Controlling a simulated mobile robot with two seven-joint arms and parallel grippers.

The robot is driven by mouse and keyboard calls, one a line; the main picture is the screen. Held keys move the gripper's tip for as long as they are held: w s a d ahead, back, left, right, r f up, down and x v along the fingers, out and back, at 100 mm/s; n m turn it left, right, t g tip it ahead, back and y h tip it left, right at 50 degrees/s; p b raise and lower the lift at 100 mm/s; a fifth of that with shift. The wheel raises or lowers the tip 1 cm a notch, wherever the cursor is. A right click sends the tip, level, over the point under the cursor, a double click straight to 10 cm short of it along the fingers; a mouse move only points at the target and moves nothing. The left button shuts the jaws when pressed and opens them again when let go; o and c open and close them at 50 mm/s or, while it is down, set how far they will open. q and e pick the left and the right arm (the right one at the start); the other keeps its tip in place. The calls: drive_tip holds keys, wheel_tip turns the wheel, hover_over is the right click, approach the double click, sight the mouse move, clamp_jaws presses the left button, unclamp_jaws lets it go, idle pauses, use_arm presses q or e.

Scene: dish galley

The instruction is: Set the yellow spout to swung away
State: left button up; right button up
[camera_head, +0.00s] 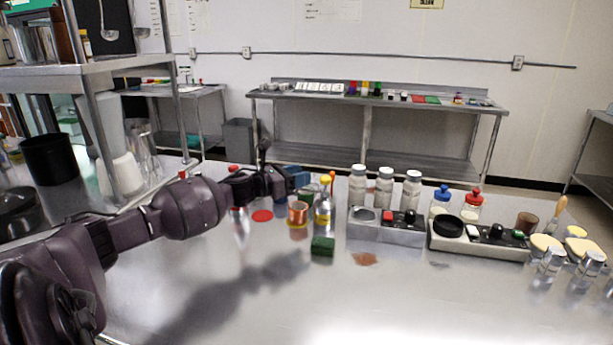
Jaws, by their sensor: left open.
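A small yellow top (325,180), which looks like the yellow spout, sits on a clear-grey bottle (323,212) standing upright near the middle of the steel table. Which way it points is too small to tell. My left gripper (291,184) is open, just left of the yellow top and at about its height in the picture. I see no contact between them, but the depth gap is hard to judge. The fingers are dark and partly blend together. My right gripper is not in view.
A copper cup (298,213) stands left of the bottle, and a green block (322,246) lies in front. Several white-capped shakers (384,186) and a grey switch box (386,232) stand right.

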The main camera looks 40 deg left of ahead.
use_arm(q)
drive_tip(key=shift+x, duration=1.1)
clamp_jaws()
